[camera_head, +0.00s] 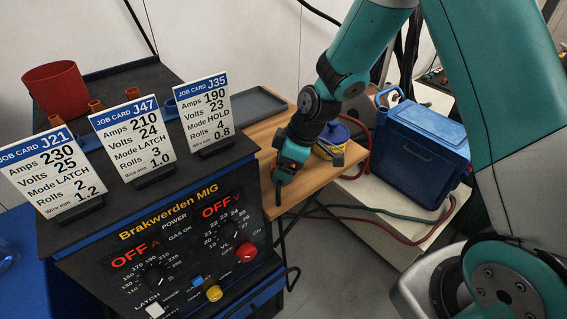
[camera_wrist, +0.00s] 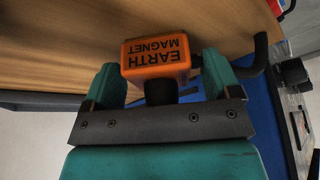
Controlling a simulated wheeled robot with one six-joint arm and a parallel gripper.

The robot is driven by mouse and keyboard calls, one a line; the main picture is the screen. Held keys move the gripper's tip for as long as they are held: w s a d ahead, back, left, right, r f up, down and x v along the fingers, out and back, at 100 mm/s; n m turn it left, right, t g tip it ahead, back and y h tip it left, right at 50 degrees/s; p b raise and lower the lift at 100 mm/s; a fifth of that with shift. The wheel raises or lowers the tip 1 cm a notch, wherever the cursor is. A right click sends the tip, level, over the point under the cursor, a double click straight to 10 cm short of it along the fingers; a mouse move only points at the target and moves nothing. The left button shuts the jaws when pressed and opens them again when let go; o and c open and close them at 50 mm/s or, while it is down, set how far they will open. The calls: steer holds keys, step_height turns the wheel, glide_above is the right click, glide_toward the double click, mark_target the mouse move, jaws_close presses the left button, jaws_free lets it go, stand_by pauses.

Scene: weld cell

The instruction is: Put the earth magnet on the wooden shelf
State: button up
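The earth magnet (camera_wrist: 157,57) is an orange block with black lettering that reads upside down in the wrist view, with a dark stem towards me. My gripper (camera_wrist: 165,80) has one teal finger on each side of the stem, with visible gaps, so it looks open around the magnet. The wooden shelf (camera_wrist: 60,50) fills the upper part of the wrist view behind the magnet; whether the two touch is unclear. In the head view my gripper (camera_head: 284,176) is at the front of the wooden shelf (camera_head: 264,133), and hides most of the magnet.
A blue-and-yellow tin (camera_head: 330,143) stands on the shelf just right of my gripper. A grey tray (camera_head: 258,104) lies at the back. The welder (camera_head: 190,250) with job cards is on the left. A blue cooler (camera_head: 418,150) stands on the right.

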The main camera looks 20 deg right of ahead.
steer(key=p+v, duration=0.1)
steer(key=v, duration=1.1)
steer(key=s+a+r+m, duration=0.2)
steer(key=s+r, duration=0.1)
steer(key=s, duration=0.4)
steer(key=s+a+r+m+g, duration=0.1)
steer(key=s+a+r, duration=0.2)
steer(key=s, duration=0.5)
steer(key=s+a+r+m+g, duration=0.1)
steer(key=s+a+r+m, duration=0.1)
steer(key=s, duration=0.5)
step_height(320, 180, up, 3)
steer(key=shift+s+a+f+m, duration=0.25)
steer(key=shift+s+a+m, duration=0.05)
steer(key=shift+a, duration=0.25)
step_height(320, 180, up, 8)
steer(key=p, duration=0.8)
steer(key=shift+r, duration=0.1)
